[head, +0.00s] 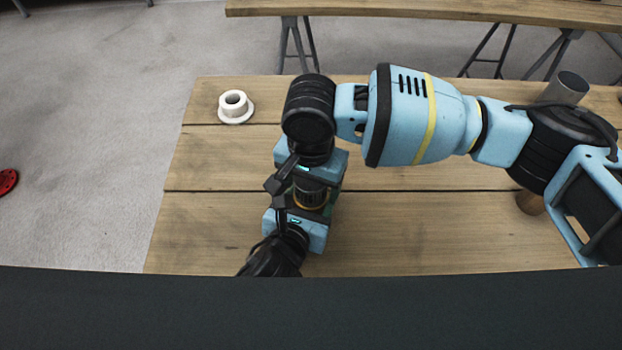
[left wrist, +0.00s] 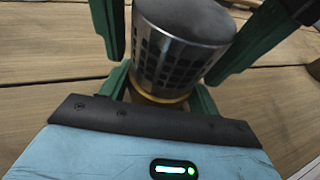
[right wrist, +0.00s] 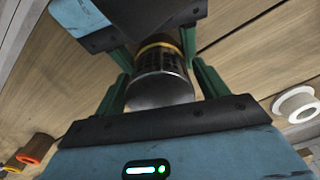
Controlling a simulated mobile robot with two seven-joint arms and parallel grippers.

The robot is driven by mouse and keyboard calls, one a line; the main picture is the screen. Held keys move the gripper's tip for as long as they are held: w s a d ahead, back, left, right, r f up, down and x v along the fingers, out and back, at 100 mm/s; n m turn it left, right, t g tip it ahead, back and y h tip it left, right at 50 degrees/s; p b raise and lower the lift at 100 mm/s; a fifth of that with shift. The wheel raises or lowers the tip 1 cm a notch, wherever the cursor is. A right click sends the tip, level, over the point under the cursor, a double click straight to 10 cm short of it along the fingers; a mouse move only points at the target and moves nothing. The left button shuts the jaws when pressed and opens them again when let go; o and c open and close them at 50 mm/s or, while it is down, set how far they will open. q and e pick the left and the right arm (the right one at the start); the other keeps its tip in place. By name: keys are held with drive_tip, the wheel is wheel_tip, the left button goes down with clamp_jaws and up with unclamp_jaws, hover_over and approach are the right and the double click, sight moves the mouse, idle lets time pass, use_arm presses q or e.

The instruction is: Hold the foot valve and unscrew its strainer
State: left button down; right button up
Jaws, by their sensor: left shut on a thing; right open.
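The foot valve is held between my two grippers above the table, mostly hidden by them in the head view. Its strainer (left wrist: 185,45) is a perforated metal cylinder with a dark end, above a brass-coloured ring (left wrist: 160,96); the strainer also shows in the right wrist view (right wrist: 160,88). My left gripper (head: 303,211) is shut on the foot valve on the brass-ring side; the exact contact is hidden. My right gripper (right wrist: 162,82) is open, with its green fingers on either side of the strainer. The right gripper also shows in the head view (head: 316,182), facing the left one.
A white flanged ring (head: 235,107) stands on the wooden table (head: 420,225) at the far left. A grey metal cylinder (head: 566,88) and a brown cylinder (head: 531,203) stand at the right. An orange ring piece (right wrist: 36,148) shows in the right wrist view. Another table (head: 430,10) stands behind.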

drive_tip(key=c, duration=1)
drive_tip(key=shift+o, duration=0.2)
drive_tip(key=shift+n, duration=1.8)
drive_tip(key=o, duration=1.1)
drive_tip(key=shift+r, duration=2.3)
drive_tip(key=shift+c, duration=0.7)
drive_tip(key=shift+r+m, duration=1.75)
drive_tip(key=shift+m, duration=0.05)
drive_tip(key=shift+f, duration=4.05)
